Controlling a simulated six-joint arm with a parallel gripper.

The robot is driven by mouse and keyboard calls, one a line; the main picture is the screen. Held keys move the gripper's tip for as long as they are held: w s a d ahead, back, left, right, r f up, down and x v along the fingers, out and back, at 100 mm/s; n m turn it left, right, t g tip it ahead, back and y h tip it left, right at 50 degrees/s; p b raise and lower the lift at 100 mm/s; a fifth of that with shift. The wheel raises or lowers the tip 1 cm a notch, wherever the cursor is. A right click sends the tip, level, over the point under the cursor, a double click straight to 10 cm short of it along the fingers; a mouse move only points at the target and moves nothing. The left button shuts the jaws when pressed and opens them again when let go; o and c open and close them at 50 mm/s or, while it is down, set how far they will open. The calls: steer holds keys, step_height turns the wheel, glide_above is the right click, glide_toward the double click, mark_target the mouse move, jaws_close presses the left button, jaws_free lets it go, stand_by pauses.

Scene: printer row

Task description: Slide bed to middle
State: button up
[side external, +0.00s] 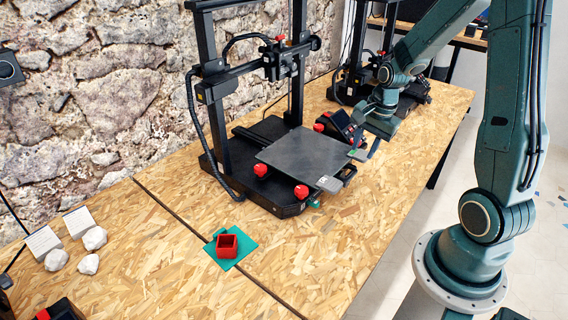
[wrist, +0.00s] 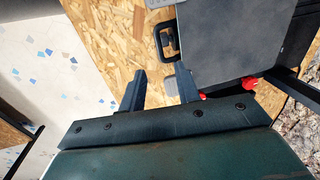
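The printer bed (side external: 305,151) is a flat grey plate on the black printer, sitting toward the front of its base. In the wrist view the bed (wrist: 222,40) fills the upper right, with a black loop handle (wrist: 166,42) on its near edge. My gripper (side external: 366,150) is beside the bed's right edge in the side view. In the wrist view its two fingers (wrist: 160,88) stand apart with an empty gap, short of the bed's edge. I cannot tell whether a finger touches the bed.
A second black printer (side external: 350,85) stands farther back on the wood-chip table (side external: 370,220). A red box (side external: 227,246) sits on a green sheet (side external: 243,257) at the front. Pale stones (side external: 88,264) and cards lie at the left. A stone wall (side external: 90,90) stands behind.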

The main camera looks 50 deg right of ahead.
mark_target(353, 173)
steer(key=shift+w+f, duration=0.25)
steer(key=shift+f, duration=1.15)
steer(key=shift+w+f, duration=0.25)
steer(key=shift+f, duration=1.15)
steer(key=shift+w+f, duration=0.25)
steer(key=shift+f, duration=1.15)
jaws_close()
